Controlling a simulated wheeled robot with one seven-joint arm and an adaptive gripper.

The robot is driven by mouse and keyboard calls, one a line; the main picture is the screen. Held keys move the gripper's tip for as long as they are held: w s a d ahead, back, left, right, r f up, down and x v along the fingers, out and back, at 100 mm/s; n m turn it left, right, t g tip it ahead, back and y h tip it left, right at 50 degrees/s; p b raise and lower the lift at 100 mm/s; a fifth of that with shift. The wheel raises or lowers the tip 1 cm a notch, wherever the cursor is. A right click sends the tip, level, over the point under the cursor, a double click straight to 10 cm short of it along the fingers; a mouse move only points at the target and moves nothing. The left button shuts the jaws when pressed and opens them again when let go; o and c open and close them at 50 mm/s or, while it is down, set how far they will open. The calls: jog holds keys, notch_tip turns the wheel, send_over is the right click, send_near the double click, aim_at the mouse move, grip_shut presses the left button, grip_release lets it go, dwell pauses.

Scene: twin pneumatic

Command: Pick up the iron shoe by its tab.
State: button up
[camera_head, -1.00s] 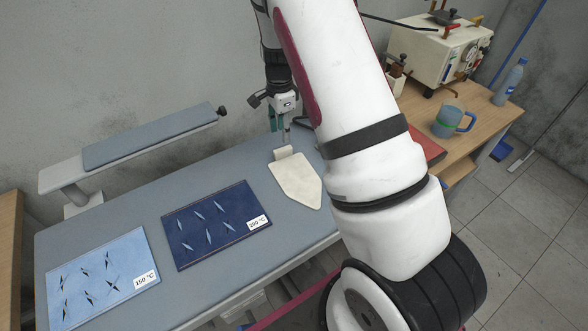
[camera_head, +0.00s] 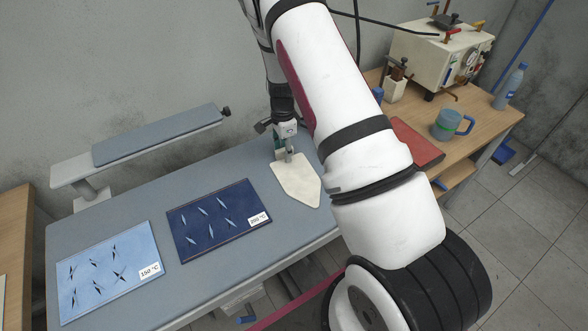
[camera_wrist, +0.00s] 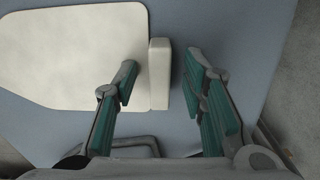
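The iron shoe is a cream, pointed flat plate (camera_head: 298,184) lying on the grey ironing table, its point toward the front. Its tab is a raised block (camera_wrist: 159,74) along the plate's straight edge in the wrist view. My gripper (camera_wrist: 161,78) is open, with one finger on each side of the tab: the left finger over the plate, the right finger past the tab's outer side. Gaps show between both fingers and the tab. In the head view my gripper (camera_head: 285,153) is low at the shoe's back end, and it partly hides the tab.
A dark blue cloth (camera_head: 218,220) marked 200 °C and a light blue cloth (camera_head: 108,273) marked 150 °C lie left of the shoe. A sleeve board (camera_head: 155,135) stands behind. At the right, a wooden bench holds a red book (camera_head: 415,143), a mug (camera_head: 446,124) and a machine (camera_head: 440,55).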

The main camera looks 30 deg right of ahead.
grip_shut()
jog(key=shift+r, duration=0.1)
